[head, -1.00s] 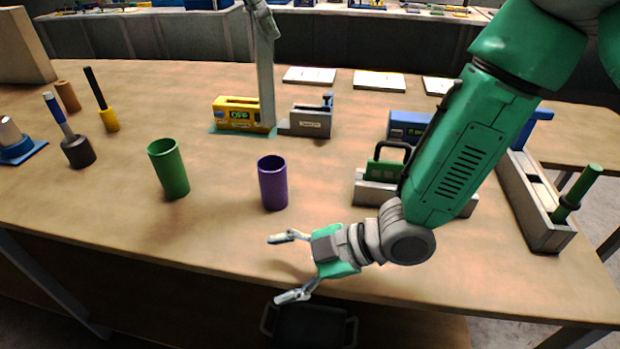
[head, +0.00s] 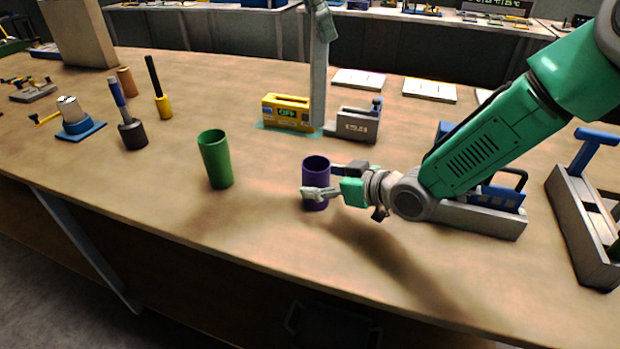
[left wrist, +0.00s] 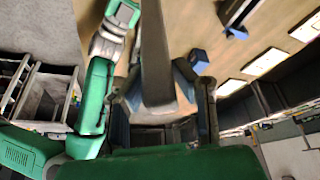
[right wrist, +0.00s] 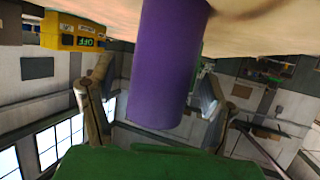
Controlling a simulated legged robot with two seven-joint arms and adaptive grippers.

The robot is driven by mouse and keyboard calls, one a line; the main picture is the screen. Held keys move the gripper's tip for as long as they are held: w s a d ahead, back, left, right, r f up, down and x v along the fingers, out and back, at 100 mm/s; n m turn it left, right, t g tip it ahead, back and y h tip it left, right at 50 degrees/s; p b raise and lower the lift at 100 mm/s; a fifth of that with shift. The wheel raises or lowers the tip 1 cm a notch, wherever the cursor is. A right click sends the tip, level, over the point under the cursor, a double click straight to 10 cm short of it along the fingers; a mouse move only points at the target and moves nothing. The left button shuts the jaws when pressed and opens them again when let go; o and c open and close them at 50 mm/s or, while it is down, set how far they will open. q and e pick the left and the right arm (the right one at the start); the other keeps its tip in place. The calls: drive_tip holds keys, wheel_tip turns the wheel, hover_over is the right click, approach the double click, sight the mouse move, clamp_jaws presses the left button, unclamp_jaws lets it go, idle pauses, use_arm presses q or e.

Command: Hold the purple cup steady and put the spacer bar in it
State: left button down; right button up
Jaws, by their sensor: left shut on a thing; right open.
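The purple cup (head: 316,171) stands upright on the table in the head view. My right gripper (head: 322,180) is open around it, one finger in front and one behind. In the right wrist view the cup (right wrist: 168,65) fills the space between the fingers. My left gripper (head: 322,18) is at the top edge of the head view, shut on the grey spacer bar (head: 319,80). The bar hangs upright, its lower end behind the cup in the picture, and it also shows in the left wrist view (left wrist: 154,50). Its exact height over the table is hard to tell.
A green cup (head: 216,160) stands left of the purple cup. A yellow box (head: 288,112) marked OFF and a grey holder (head: 357,124) stand behind. A grey rack (head: 470,218) lies near my right arm, and an open tray (head: 585,240) is further right. The front table is clear.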

drive_tip(key=shift+x, duration=2.2)
drive_tip(key=c, duration=1.4)
